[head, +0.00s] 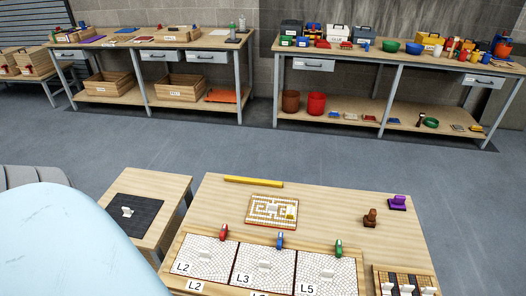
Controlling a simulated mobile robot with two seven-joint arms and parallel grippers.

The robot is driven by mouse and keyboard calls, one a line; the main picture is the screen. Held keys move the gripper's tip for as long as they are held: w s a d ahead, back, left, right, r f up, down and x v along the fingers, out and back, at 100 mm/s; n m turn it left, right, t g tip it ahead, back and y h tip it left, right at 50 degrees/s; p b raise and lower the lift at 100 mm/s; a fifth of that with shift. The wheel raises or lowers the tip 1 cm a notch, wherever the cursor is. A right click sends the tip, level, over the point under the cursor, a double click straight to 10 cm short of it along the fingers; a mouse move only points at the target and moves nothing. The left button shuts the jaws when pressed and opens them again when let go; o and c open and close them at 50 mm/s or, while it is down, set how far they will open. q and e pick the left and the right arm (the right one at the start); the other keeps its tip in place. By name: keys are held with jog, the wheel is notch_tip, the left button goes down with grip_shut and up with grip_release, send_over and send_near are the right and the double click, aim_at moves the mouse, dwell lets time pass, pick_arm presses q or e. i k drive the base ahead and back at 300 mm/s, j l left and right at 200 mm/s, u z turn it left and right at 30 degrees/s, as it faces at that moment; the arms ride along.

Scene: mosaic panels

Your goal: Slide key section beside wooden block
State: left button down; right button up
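I cannot tell which piece is the key section. Neither gripper is in view.
Red (195,232), blue (280,241) and green (338,248) clamps line the frame's back edge. A yellow bar (253,182) lies at the table's far edge. A striped tray (405,284) is front right. A side table holds a dark mat (135,217). Two workbenches stand far back.

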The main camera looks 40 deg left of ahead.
aim_at(265, 210)
jog(key=u, duration=1.3)
